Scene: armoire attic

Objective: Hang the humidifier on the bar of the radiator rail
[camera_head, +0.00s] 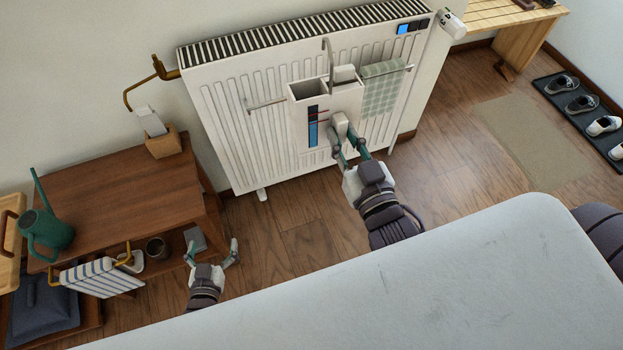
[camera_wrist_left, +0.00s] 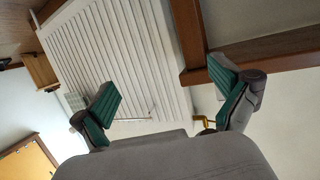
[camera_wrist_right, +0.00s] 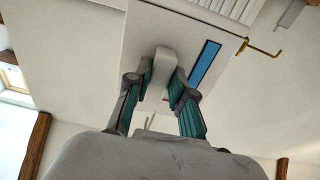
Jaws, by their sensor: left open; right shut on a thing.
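The humidifier (camera_head: 337,101) is a white open-topped box with a blue water gauge and a tall hook rising above it. It is in front of the radiator (camera_head: 240,130) in the head view, across the line of the rail bar (camera_head: 267,104). I cannot tell whether its hook is over the bar. My right gripper (camera_head: 343,136) is shut on the humidifier's front knob, which also shows between the fingers in the right wrist view (camera_wrist_right: 164,66). My left gripper (camera_head: 214,252) is open and empty, low beside the wooden table. The left wrist view shows its spread fingers (camera_wrist_left: 165,100).
A checked towel (camera_head: 383,87) hangs on the bar's right part. The wooden table (camera_head: 120,185) at left holds a green watering can (camera_head: 46,228) and a wooden box (camera_head: 163,143). A striped towel (camera_head: 98,277) hangs at its front. Shoes (camera_head: 580,103) stand far right.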

